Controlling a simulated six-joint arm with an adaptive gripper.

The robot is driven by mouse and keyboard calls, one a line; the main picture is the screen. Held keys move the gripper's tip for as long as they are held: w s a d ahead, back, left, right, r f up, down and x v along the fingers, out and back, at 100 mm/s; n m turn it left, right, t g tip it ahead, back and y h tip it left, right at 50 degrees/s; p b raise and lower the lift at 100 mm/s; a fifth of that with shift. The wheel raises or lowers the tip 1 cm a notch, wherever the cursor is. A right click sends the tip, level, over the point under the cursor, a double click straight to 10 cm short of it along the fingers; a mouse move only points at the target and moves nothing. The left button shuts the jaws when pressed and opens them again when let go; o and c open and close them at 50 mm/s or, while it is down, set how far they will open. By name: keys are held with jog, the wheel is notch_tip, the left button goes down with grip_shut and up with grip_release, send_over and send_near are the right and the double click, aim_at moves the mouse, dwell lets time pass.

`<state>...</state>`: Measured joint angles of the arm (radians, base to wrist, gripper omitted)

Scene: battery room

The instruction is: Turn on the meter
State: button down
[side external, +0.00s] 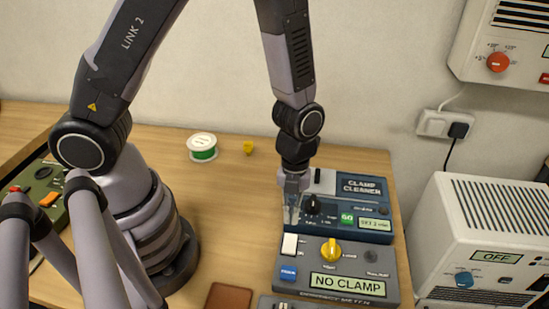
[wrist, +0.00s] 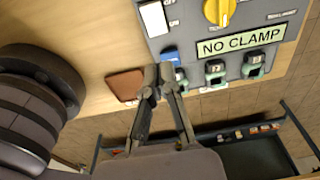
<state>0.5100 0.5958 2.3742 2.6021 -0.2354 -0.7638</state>
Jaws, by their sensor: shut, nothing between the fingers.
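The meter is a grey box (side external: 312,254) on the wooden table, with a lit display reading "NO CLAMP" (side external: 347,285). It has a white rocker switch (side external: 290,245) at its left, a yellow knob (side external: 330,250) and a blue button (side external: 288,273). In the wrist view I see the white switch (wrist: 153,18), the yellow knob (wrist: 219,11) and the blue button (wrist: 170,55). My gripper (side external: 290,222) is shut and empty, pointing down near the switch end of the meter. Its fingertips (wrist: 158,76) appear just below the blue button in the wrist view; their height is unclear.
The blue clamp cleaner (side external: 362,188) stands behind the meter. Several clamp-like parts (wrist: 215,70) sit in front of it. A brown pad (wrist: 125,85) lies left of them. The table's middle is clear.

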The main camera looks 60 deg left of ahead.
jog(key=r, duration=0.5)
jog(key=shift+s+d+r, duration=0.2)
jog(key=shift+s+r, duration=0.05)
jog(key=shift+r, duration=0.05)
